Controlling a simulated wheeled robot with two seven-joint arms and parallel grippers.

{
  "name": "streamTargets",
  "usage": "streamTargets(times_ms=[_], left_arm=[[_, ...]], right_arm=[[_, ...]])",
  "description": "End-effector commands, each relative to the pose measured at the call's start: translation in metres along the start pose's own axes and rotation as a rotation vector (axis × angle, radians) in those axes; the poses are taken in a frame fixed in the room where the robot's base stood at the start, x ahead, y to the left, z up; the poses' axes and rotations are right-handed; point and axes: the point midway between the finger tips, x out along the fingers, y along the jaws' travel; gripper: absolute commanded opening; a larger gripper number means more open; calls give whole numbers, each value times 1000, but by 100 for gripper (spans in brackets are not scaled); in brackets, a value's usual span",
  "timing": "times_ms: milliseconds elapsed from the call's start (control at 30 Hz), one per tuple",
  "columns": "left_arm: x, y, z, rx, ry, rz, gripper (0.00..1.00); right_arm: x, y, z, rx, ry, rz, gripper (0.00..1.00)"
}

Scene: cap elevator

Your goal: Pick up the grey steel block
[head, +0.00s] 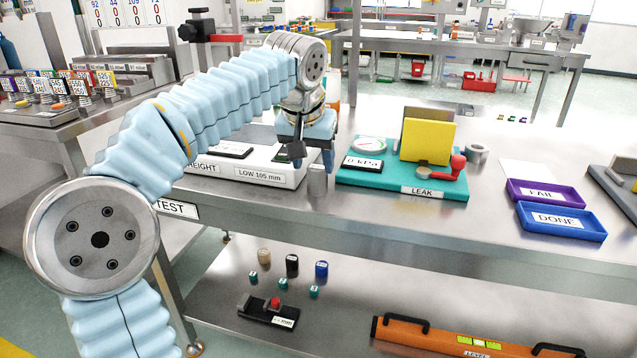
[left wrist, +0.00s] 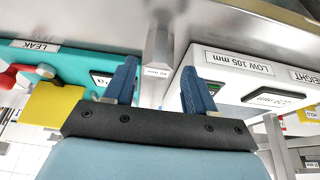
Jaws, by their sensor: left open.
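The grey steel block (head: 317,183) stands upright on the steel bench near its front edge, between the white height box and the teal leak base. It also shows in the left wrist view (left wrist: 159,45), ahead of and between my two blue fingertips, with a small label close by. My left gripper (head: 312,160) is open, pointing down just above and around the top of the block; I cannot tell if a finger touches it. The fingers also show in the left wrist view (left wrist: 159,72), with nothing clamped. My right gripper is out of view.
The white height box (head: 262,178) is close on the left. The teal leak base (head: 385,183), with a yellow block (head: 428,141) and red lever (head: 457,166), is close on the right. Purple fail (head: 541,190) and blue done (head: 560,222) trays lie farther right, with bare bench before them.

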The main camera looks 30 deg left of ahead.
Motion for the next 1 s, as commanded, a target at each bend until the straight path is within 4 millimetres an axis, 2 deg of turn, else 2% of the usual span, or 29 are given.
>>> streamTargets(times_ms=[167, 433, 533, 733, 1000], left_arm=[[14, 0, -2, 0, -1, 0, 55], [54, 2, -11, 0, -1, 1, 55], [61, 2, -11, -1, 0, 1, 55], [61, 2, -11, -1, 1, 1, 55], [61, 2, -11, 0, 1, 1, 16]], right_arm=[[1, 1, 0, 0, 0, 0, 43], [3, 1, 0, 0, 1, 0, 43], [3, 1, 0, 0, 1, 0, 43], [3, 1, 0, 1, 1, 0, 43], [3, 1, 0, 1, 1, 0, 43]])
